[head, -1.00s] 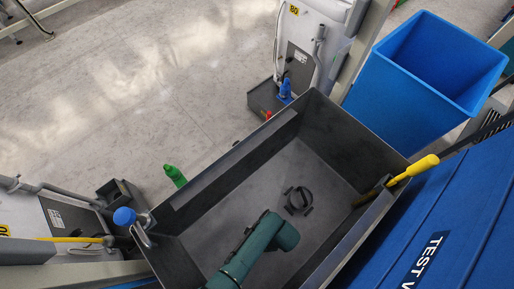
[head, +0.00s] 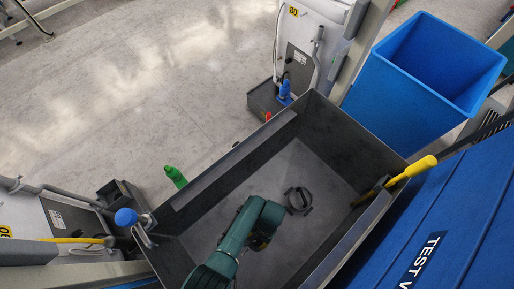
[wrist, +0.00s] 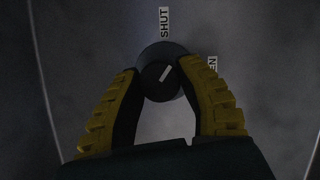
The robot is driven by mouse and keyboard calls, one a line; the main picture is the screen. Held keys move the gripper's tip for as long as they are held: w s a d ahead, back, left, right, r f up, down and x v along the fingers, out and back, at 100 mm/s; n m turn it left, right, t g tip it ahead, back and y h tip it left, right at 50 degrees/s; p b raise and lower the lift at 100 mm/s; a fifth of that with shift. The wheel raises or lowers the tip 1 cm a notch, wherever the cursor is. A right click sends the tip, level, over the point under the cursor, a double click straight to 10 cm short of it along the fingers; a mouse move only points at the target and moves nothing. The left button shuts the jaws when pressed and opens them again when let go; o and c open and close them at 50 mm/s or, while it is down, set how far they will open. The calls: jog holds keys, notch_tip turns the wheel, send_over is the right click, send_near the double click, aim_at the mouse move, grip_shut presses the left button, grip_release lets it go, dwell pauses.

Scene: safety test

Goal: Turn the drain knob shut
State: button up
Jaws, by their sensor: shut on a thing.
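The drain knob (wrist: 158,80) is a dark round knob with a white pointer line, in the upper middle of the wrist view. The line slants, its upper end towards the upper right, between the SHUT label (wrist: 164,23) above and a partly hidden label ending in "EN" (wrist: 213,64) at right. My gripper (wrist: 161,76) has its yellow-and-black fingers closed on the knob from both sides. In the head view my gripper (head: 262,243) is mostly hidden under my green arm, low inside the dark basin (head: 220,165). The knob is hidden there.
A yellow-handled tool (head: 412,171) rests over the right wall. A blue-knobbed lever (head: 126,217) stands at the left corner. A blue bin (head: 425,75) is beyond the basin.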

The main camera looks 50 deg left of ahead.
jog(key=n+h, duration=0.1)
jog(key=n, duration=0.2)
jog(key=n+t+h+p, duration=0.1)
jog(key=n, duration=0.2)
jog(key=shift+s+n, duration=0.15)
jog(key=shift+n, duration=0.15)
jog(key=shift+f, duration=0.1)
dwell(0.3)
jog(key=o, duration=1.2)
jog(key=shift+d, duration=0.1)
jog(key=shift+w+a+r, duration=0.2)
jog(key=shift+w+r, duration=0.05)
jog(key=shift+r, duration=0.2)
jog(key=v, duration=1.1)
